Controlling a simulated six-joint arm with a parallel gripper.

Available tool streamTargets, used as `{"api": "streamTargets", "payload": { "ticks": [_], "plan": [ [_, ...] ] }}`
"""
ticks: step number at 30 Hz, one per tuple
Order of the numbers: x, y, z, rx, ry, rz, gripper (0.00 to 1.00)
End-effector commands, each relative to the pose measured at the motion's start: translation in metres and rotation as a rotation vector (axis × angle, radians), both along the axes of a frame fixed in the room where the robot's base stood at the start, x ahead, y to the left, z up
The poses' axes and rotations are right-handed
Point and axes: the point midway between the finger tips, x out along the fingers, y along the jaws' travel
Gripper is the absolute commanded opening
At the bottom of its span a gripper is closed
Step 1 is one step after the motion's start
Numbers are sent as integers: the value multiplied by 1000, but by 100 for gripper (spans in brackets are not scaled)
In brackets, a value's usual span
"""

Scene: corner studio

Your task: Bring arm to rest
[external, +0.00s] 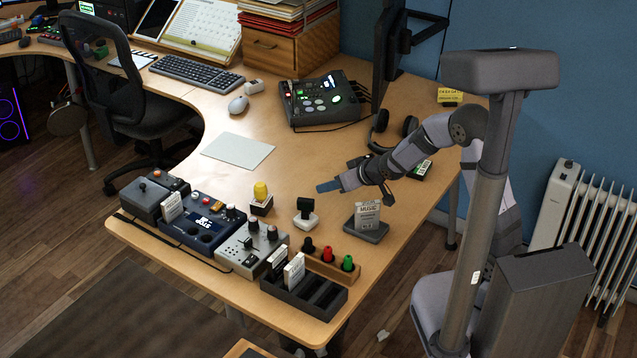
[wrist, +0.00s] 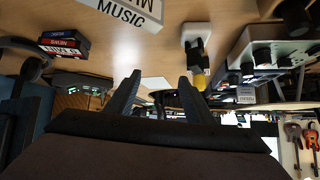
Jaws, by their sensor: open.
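My gripper (external: 328,186) is above the wooden desk in the external view, reaching left from my arm at the right. It is open and empty, with nothing between the fingers. In the wrist view both fingers (wrist: 158,80) stand apart, and the room beyond appears upside down. A MUSIC card (external: 367,213) stands on a dark stand, below and right of my gripper. A white-based device with a black top (external: 305,212) is below and left of the gripper. The MUSIC card also shows at the top of the wrist view (wrist: 130,10).
A yellow-topped block (external: 261,197), a grey mixer (external: 252,248) and a black slotted tray (external: 305,292) line the near desk. Headphones (external: 393,130), a black pad console (external: 320,100) and a monitor (external: 391,50) stand behind. Bare desk lies around the paper sheet (external: 237,151).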

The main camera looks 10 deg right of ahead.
Motion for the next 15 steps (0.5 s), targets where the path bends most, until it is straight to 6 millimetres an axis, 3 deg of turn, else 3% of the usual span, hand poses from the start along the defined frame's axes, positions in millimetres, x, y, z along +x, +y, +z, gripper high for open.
{"api": "streamTargets", "payload": {
  "ticks": [1, 6, 7, 9, 12, 15],
  "plan": [
    [-6, -30, 17, -25, 55, -72, 48],
    [-49, -125, 32, -111, 265, -329, 48],
    [-59, -141, 29, -127, 299, -369, 48],
    [-84, -174, 0, -181, 369, -415, 48],
    [-126, -213, -18, -240, 482, -469, 48],
    [-169, -239, -32, -276, 597, -503, 48]
  ]
}}
